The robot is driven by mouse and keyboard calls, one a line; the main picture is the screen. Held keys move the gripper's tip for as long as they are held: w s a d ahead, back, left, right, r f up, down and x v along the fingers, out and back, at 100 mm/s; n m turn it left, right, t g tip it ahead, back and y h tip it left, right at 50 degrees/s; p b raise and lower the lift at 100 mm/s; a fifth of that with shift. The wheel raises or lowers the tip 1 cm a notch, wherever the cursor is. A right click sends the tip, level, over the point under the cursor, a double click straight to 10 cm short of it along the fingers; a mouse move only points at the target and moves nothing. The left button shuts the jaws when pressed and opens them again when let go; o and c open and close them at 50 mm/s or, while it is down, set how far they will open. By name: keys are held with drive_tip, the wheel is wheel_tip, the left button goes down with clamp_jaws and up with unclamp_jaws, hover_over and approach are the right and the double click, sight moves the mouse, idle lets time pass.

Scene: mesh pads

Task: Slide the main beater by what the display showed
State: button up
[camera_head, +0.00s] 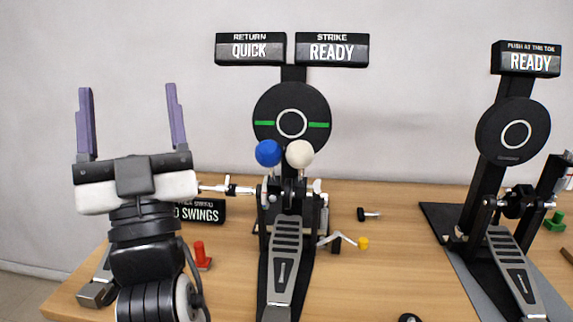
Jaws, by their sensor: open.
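Two beaters stand side by side in front of a round black pad (291,104) on the middle pedal: a blue one (268,153) on the left and a white one (299,154) on the right. I cannot tell which is the main beater. The pedal's footboard (284,262) slopes toward me. Above the pad, one display (250,49) reads RETURN QUICK and another (332,50) reads STRIKE READY. A low display (203,210) ends in SWINGS, its left part hidden by my arm. My gripper (128,88) is open and empty, fingers up, left of the pedal.
A second pedal (513,262) with its own pad (512,131) stands at the right, under a display (526,59) reading PUSH AT THE TOE READY. A red piece (201,256), a yellow-tipped lever (345,240) and a small black key (368,214) are on or above the wooden table (390,270).

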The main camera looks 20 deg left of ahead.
drive_tip(key=w+d+f+m+t+h+b, duration=0.2)
drive_tip(key=w+d+f+m+h, duration=0.35)
drive_tip(key=w+m+h, duration=0.55)
drive_tip(key=m+g+h+p, duration=0.2)
drive_tip(key=m+g+h, duration=0.3)
drive_tip(key=m+h, duration=0.25)
approach(295, 161)
drive_tip(key=w+p, duration=0.1)
drive_tip(key=w, duration=0.3)
drive_tip(key=w+p, duration=0.1)
drive_tip(key=w, duration=0.3)
drive_tip(key=w+a+p, duration=0.1)
drive_tip(key=w, duration=0.3)
drive_tip(key=shift+w+r, duration=0.1)
drive_tip(key=shift+w, duration=0.3)
